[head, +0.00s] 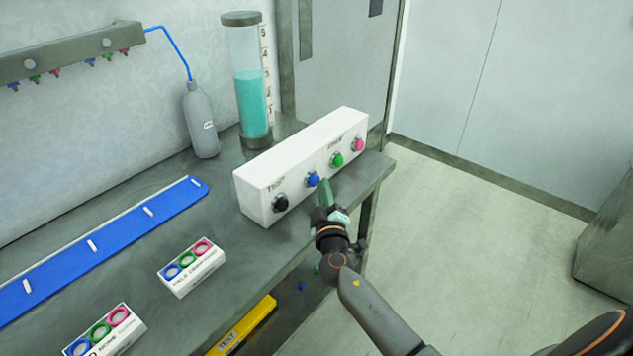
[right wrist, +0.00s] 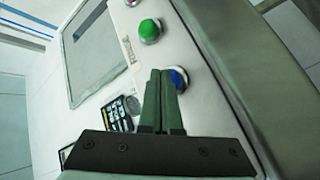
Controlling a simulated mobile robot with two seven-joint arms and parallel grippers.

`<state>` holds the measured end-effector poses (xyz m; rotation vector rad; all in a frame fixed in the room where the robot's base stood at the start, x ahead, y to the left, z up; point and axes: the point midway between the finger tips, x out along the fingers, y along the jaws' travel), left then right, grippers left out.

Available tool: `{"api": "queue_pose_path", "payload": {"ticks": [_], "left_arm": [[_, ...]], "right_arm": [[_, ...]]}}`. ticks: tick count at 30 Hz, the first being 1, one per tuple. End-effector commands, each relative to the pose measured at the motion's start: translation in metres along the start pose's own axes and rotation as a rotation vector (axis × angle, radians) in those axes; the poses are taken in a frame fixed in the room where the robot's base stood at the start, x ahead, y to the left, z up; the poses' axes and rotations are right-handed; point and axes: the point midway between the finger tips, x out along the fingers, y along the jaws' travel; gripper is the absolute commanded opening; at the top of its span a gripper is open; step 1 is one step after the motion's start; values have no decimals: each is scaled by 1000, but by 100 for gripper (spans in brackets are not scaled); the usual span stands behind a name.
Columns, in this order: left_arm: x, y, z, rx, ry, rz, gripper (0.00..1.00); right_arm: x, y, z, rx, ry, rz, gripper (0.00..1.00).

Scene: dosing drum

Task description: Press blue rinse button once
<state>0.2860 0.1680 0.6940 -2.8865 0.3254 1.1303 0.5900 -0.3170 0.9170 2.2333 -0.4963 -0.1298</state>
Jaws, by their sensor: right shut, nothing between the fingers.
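The blue button (head: 312,179) sits on the front face of the white control box (head: 262,178), between a black button (head: 280,203) and a green button (head: 337,160). A pink button (head: 358,145) is at the far right end. My right gripper (head: 325,185) is shut and empty, its fingertips just in front of and beside the blue button. In the right wrist view the closed fingers (right wrist: 160,78) partly cover the blue button (right wrist: 179,80); whether they touch it cannot be told. My left gripper is not in view.
A clear cylinder with teal liquid (head: 252,100) and a grey bottle (head: 201,120) stand behind the box. A blue strip (head: 110,240) and two small ring-marked blocks (head: 192,268) lie on the bench at left. A yellow TEST item (head: 245,325) is below the bench edge.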

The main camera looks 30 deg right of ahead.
Motion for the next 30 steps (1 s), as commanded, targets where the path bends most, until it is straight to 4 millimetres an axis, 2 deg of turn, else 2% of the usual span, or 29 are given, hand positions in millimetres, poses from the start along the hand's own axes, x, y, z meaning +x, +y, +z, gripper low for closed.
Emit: {"api": "queue_pose_path", "payload": {"ticks": [30], "left_arm": [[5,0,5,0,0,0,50]], "right_arm": [[7,-5,-5,0,1,-1,0]]}}
